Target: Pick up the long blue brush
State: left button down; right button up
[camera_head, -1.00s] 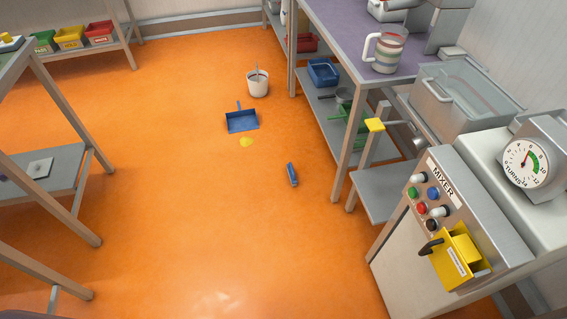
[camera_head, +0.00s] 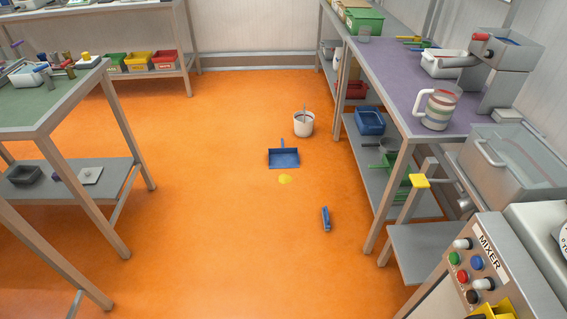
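A small blue brush (camera_head: 326,219) lies on the orange floor right of the middle, apart from other things. It has a paler lower edge that may be bristles. A blue dustpan (camera_head: 284,158) with an upright-pointing handle lies farther back on the floor. A small yellow patch (camera_head: 286,179) is on the floor just in front of the dustpan. Neither of my grippers is in view.
A white bucket (camera_head: 304,125) stands behind the dustpan. A purple-topped table (camera_head: 391,62) with a lower shelf and a mixer panel (camera_head: 474,267) bound the right. A green-topped table (camera_head: 50,98) stands at left. The orange floor between is open.

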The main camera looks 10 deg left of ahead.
aim_at(325, 217)
jog(key=i+j+z, duration=0.2)
jog(key=j, duration=0.25)
jog(key=i+j+z, duration=0.2)
jog(key=j, duration=0.25)
jog(key=j+z, duration=0.2)
jog(key=j, duration=0.25)
